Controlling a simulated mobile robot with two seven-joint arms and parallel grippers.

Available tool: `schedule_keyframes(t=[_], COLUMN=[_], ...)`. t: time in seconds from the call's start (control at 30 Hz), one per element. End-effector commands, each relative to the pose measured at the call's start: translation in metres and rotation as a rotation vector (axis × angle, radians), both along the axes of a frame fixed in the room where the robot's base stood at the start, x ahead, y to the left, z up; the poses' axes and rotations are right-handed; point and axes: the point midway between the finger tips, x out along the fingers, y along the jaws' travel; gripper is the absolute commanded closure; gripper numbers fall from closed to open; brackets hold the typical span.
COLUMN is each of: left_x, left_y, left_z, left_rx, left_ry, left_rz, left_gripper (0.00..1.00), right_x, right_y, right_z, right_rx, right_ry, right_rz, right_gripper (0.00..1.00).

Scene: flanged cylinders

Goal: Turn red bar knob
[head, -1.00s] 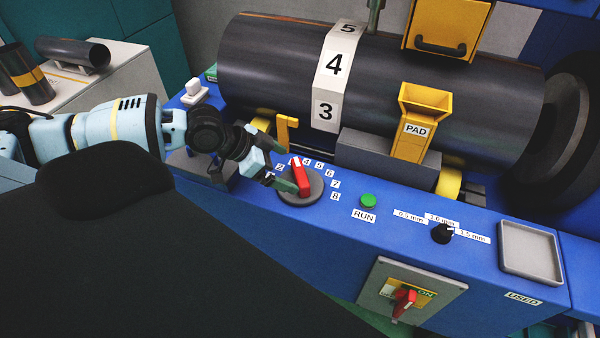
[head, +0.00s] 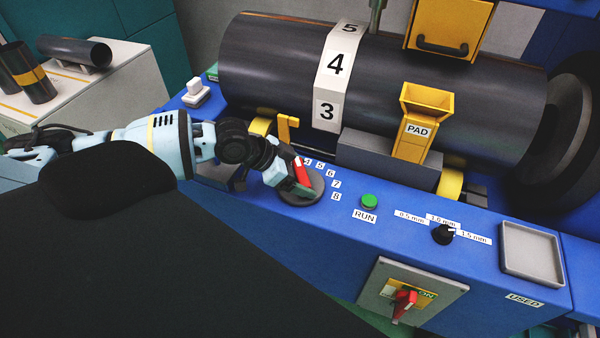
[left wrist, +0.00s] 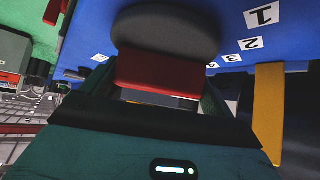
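The red bar knob (head: 302,171) stands on a round grey base (head: 318,187) on the blue machine's front panel. Its upper end lies near the number 4, and my gripper partly covers it. My left gripper (head: 294,172) comes in from the left at the knob, with its fingers spread apart, one near each end of the bar. In the left wrist view the red bar (left wrist: 160,75) lies between the two dark green fingers, below the grey base (left wrist: 165,30). I cannot tell whether the fingers touch it. My right gripper is not in view.
A green RUN button (head: 369,201) and a black knob (head: 443,234) are right of the red knob. A red switch (head: 404,302) is on the panel below. A large dark cylinder (head: 270,70) lies behind. A white switch (head: 194,89) stands at the left.

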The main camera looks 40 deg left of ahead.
Motion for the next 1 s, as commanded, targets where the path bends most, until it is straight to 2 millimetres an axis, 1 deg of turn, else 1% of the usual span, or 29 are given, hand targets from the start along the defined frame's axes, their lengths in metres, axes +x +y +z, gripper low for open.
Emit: schedule_keyframes(t=[0.03, 0.07, 0.17, 0.27, 0.5, 0.7, 0.9, 1.0], left_x=[0.0, 0.0, 0.0, 0.0, 0.001, 0.001, 0.002, 0.001], left_y=[0.0, 0.0, 0.0, 0.001, 0.001, 0.001, 0.0, 0.0], left_z=[0.0, 0.0, -0.001, -0.003, -0.007, -0.006, -0.003, -0.002], left_rx=[0.0, 0.0, 0.0, 0.002, 0.003, 0.0, -0.001, 0.0], left_ry=[0.0, 0.0, 0.001, 0.006, 0.01, 0.009, 0.006, 0.003], left_rz=[0.0, 0.0, -0.005, -0.028, -0.153, -0.277, -0.386, -0.411], left_gripper=[0.33, 0.35, 0.35, 0.35, 0.35, 0.35, 0.35, 0.35], right_x=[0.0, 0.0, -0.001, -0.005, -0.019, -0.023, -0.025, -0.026], right_y=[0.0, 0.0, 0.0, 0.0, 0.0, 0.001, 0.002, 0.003], right_z=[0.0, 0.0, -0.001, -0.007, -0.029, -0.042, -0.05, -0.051], right_rx=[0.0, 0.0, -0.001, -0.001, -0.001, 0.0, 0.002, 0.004], right_ry=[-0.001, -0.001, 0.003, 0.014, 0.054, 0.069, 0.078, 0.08], right_rz=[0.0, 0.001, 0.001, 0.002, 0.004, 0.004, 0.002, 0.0], right_gripper=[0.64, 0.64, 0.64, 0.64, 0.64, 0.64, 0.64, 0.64])
